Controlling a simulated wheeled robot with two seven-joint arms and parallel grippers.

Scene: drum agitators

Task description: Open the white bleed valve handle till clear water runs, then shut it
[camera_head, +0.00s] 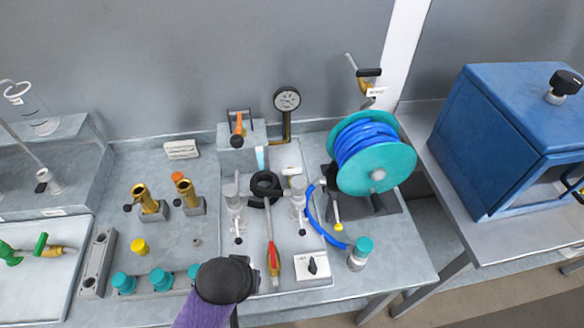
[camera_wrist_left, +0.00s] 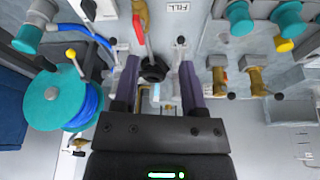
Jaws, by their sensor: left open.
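A small white handle-like part (camera_head: 295,171) sits at the back of the centre fixture, right of a pale blue piece (camera_head: 262,160); I cannot tell for sure that it is the bleed valve handle, nor its setting. The pale blue piece also shows in the left wrist view (camera_wrist_left: 155,93). No running water is discernible. My right gripper is out of view.
A red-handled valve (camera_head: 273,258) and a selector box (camera_head: 312,266) stand in front of the ring. A teal reel with blue hose (camera_head: 374,154) stands at right, brass fittings (camera_head: 148,202) at left. A gauge (camera_head: 287,99) rises behind. A blue cabinet (camera_head: 495,150) is further right.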

